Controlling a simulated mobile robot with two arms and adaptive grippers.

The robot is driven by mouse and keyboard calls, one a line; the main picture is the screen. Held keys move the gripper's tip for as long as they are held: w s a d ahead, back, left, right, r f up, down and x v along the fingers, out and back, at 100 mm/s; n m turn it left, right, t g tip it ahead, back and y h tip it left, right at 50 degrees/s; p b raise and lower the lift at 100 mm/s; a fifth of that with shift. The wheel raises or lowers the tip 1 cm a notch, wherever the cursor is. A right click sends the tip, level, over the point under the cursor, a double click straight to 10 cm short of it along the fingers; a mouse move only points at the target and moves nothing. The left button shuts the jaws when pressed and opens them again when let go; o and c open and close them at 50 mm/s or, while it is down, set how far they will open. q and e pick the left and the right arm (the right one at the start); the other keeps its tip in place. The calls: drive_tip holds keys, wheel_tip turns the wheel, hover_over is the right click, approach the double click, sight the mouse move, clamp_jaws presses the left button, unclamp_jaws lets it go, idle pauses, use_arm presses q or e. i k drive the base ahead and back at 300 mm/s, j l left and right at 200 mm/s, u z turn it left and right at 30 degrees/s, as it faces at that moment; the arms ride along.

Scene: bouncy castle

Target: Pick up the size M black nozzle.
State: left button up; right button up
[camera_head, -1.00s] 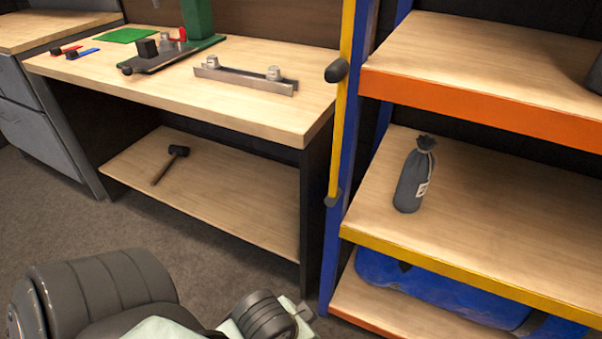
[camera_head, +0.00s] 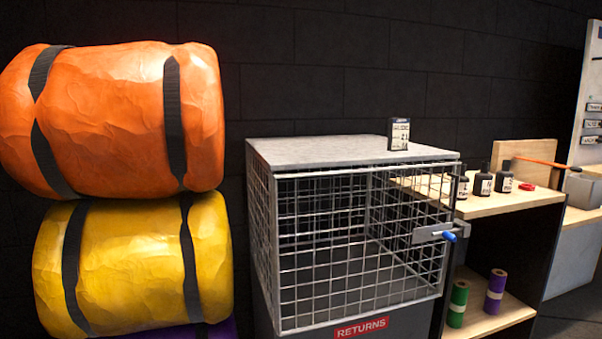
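I cannot make out a black nozzle in the head view. Neither of my grippers shows, so I cannot see where they are relative to anything. At the right edge, a pale board (camera_head: 591,92) carries small labelled tags, too small to read and cut off by the frame.
A wire cage (camera_head: 345,245) marked RETURNS, with a blue-handled latch (camera_head: 449,237), looks empty. Rolled orange (camera_head: 120,120) and yellow (camera_head: 140,262) bundles stack at left. Right, a wooden shelf unit (camera_head: 530,198) holds dark bottles (camera_head: 483,184) above green (camera_head: 457,303) and purple (camera_head: 495,290) rolls.

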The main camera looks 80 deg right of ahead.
sight(483, 179)
drive_tip(key=k+z, duration=0.1)
drive_tip(key=z, duration=3.5)
